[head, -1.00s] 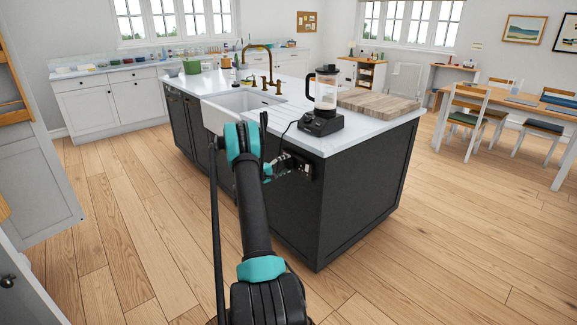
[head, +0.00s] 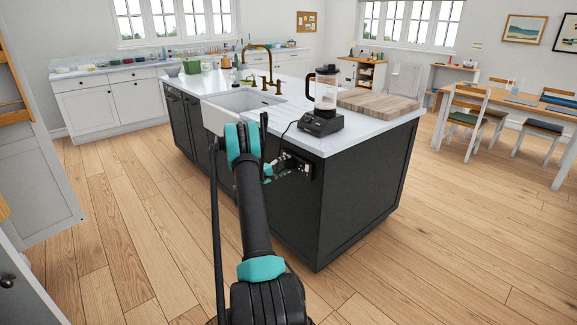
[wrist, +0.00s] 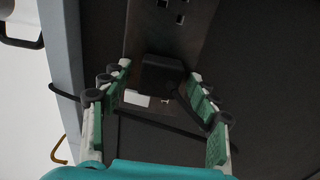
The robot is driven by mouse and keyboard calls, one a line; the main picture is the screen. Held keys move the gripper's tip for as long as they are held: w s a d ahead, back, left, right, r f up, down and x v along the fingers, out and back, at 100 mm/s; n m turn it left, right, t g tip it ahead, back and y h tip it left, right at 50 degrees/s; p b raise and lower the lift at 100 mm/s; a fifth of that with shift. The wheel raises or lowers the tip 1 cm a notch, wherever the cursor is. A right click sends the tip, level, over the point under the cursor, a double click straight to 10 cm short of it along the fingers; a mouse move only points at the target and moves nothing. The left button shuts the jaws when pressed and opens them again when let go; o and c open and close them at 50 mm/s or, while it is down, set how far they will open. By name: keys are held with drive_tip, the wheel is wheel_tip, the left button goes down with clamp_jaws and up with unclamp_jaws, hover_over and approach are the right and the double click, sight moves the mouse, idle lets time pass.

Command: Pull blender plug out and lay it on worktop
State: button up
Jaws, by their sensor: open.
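The blender (head: 325,98) stands on the island worktop (head: 370,128), near its front edge, with its black cord running down over the edge. A black plug (wrist: 163,73) is at the dark socket panel (wrist: 168,28) on the island's side. It appears to sit against the panel; I cannot tell how deep it is. The panel also shows in the head view (head: 303,167). My gripper (wrist: 159,76) is open, with one finger on each side of the plug and a gap visible on both sides. In the head view, my gripper (head: 275,170) is partly hidden behind my arm.
A wooden board (head: 378,103) lies right of the blender. The sink (head: 240,105) and brass tap (head: 258,55) are to the left. Bare worktop lies in front of the board. Floor around the island is clear.

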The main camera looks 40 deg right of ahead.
clamp_jaws()
idle(0.5)
drive_tip(key=shift+a, duration=0.2)
drive_tip(key=shift+s+a, duration=0.15)
drive_tip(key=shift+a, duration=1.25)
drive_tip(key=shift+s+a, duration=0.1)
drive_tip(key=shift+a, duration=1.3)
drive_tip(key=shift+a, duration=0.1)
drive_tip(key=a, duration=0.2)
drive_tip(key=shift+s+a, duration=0.1)
drive_tip(key=shift+a, duration=0.3)
